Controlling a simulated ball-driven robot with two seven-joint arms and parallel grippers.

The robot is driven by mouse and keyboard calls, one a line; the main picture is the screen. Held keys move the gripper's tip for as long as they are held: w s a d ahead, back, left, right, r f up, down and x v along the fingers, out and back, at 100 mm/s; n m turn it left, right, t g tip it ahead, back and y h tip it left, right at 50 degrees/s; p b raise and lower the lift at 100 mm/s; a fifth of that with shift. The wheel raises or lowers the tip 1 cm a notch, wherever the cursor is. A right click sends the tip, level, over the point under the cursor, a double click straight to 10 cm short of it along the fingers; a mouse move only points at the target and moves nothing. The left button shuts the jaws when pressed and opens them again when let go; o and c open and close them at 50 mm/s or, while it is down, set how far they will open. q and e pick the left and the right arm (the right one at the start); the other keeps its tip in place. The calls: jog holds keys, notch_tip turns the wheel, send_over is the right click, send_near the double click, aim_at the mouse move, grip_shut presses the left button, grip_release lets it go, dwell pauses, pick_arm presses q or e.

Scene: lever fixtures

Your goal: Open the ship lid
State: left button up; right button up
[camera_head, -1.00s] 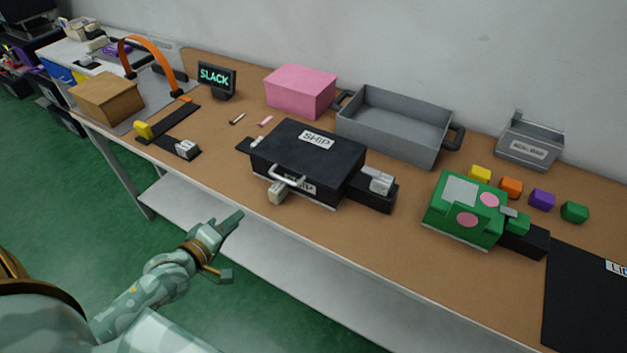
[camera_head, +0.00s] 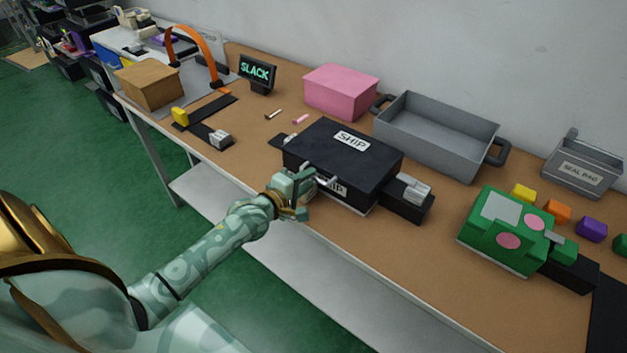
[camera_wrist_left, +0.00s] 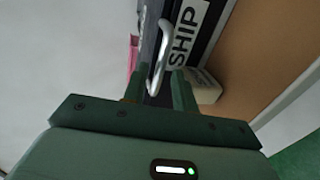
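The black ship box (camera_head: 345,160) stands on the brown table with its lid shut, a white SHIP label on top and another on its front. Its silver handle (camera_wrist_left: 163,50) sticks out from the front; in the head view my gripper partly hides it. My left gripper (camera_head: 304,183) is at the handle, at the front left of the box. In the left wrist view its fingers (camera_wrist_left: 158,78) are apart, with the handle's end between them; I see no firm grip. My right gripper is not in view.
A grey tray (camera_head: 438,150) and a pink box (camera_head: 340,92) stand behind the ship box. A green box (camera_head: 505,230) is at right, with coloured blocks behind it. A SLACK sign (camera_head: 257,72) and a cardboard box (camera_head: 150,84) are at left.

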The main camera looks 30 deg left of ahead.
pick_arm(q)
jog(key=shift+b+x, duration=0.3)
jog(key=shift+x, duration=1.1)
